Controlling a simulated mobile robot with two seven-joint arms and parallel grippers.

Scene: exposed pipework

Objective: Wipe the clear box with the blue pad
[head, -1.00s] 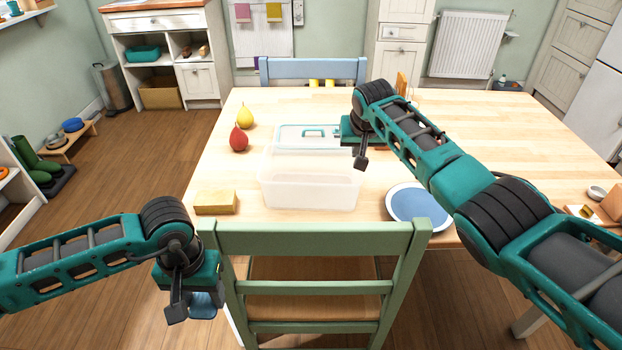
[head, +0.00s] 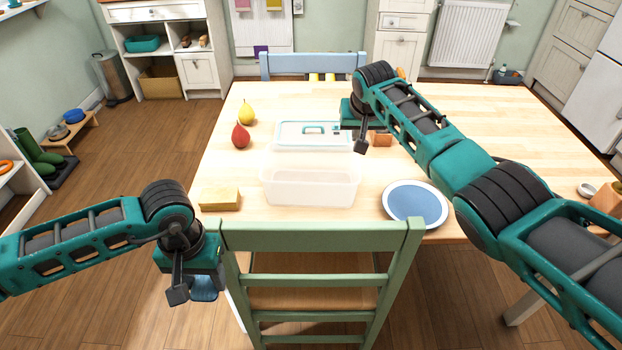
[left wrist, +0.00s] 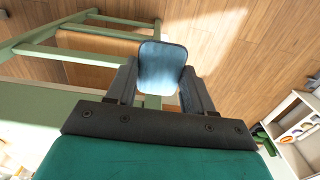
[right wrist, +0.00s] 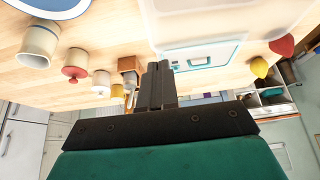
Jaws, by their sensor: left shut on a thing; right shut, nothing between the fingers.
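The clear box (head: 311,185) stands open on the table, near its front edge. A clear lid with a teal handle (head: 313,134) lies just behind it. My left gripper (head: 203,290) is low at the front left, beside the green chair and left of the box. It is shut on the blue pad (left wrist: 162,66), which shows between its fingers in the left wrist view; the pad also shows in the head view (head: 205,287). My right gripper (right wrist: 159,82) is shut and empty over the table, right of the lid; my arm mostly hides it in the head view.
A green chair (head: 322,233) stands at the table's front edge, close to my left gripper. A yellow block (head: 219,198) lies left of the box. A red pear (head: 241,136) and a yellow pear (head: 247,112) stand behind. A blue-and-white plate (head: 414,204) lies right.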

